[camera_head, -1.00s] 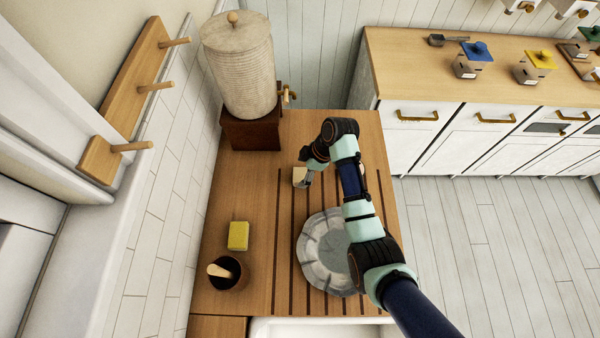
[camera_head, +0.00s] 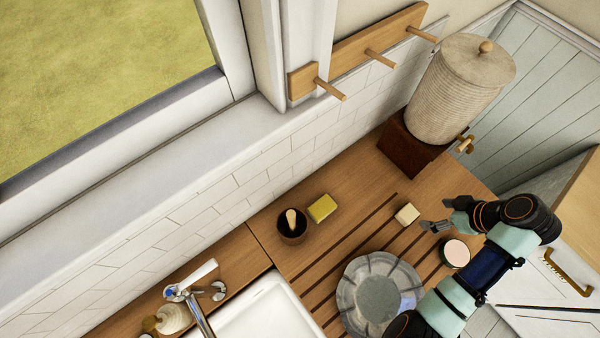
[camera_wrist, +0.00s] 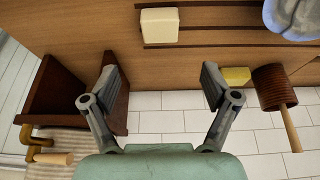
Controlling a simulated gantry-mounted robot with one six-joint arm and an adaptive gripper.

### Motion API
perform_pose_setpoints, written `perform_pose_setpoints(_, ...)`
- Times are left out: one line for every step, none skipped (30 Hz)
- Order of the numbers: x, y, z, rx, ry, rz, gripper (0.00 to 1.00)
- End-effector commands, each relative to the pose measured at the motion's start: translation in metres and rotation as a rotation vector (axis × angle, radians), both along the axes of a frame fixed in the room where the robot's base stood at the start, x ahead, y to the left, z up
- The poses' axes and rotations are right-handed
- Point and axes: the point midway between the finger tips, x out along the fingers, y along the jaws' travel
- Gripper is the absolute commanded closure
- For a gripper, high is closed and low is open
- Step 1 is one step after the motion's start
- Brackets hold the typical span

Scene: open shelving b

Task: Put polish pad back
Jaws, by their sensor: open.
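A cream block-shaped pad (camera_head: 407,213), which I take to be the polish pad, lies on the wooden drainboard. It also shows at the top of the wrist view (camera_wrist: 159,25), beyond my fingertips. My gripper (camera_head: 430,226) is just to the right of the pad in the head view, apart from it. In the wrist view my gripper (camera_wrist: 160,80) is open, with nothing between its fingers.
A grey fluted dish (camera_head: 350,302) and a round tin (camera_head: 455,253) stand near my arm. A yellow sponge (camera_head: 322,208), dark pot with a brush (camera_head: 292,232), dispenser on a brown stand (camera_head: 412,150) and sink (camera_head: 262,318) surround the drainboard.

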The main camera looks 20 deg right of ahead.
Motion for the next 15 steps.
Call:
perform_pose_setpoints(0.012, 0.009, 0.001, -0.013, -0.002, -0.001, 0.14)
perform_pose_setpoints(0.023, 0.018, 0.003, -0.028, -0.006, -0.009, 0.14)
perform_pose_setpoints(0.044, 0.036, 0.007, -0.053, -0.015, -0.024, 0.14)
perform_pose_setpoints(0.062, 0.054, 0.012, -0.079, -0.029, -0.041, 0.14)
perform_pose_setpoints(0.081, 0.076, 0.018, -0.103, -0.053, -0.061, 0.14)
perform_pose_setpoints(0.106, 0.11, 0.029, -0.132, -0.095, -0.095, 0.14)
perform_pose_setpoints(0.123, 0.139, 0.039, -0.149, -0.139, -0.119, 0.14)
perform_pose_setpoints(0.137, 0.169, 0.05, -0.16, -0.189, -0.146, 0.14)
perform_pose_setpoints(0.15, 0.209, 0.067, -0.158, -0.262, -0.182, 0.14)
perform_pose_setpoints(0.157, 0.239, 0.08, -0.148, -0.32, -0.204, 0.14)
perform_pose_setpoints(0.16, 0.267, 0.094, -0.13, -0.379, -0.226, 0.14)
perform_pose_setpoints(0.161, 0.302, 0.112, -0.097, -0.452, -0.249, 0.14)
perform_pose_setpoints(0.159, 0.325, 0.125, -0.067, -0.502, -0.265, 0.14)
perform_pose_setpoints(0.155, 0.344, 0.137, -0.034, -0.547, -0.277, 0.14)
perform_pose_setpoints(0.15, 0.367, 0.151, 0.009, -0.598, -0.292, 0.14)
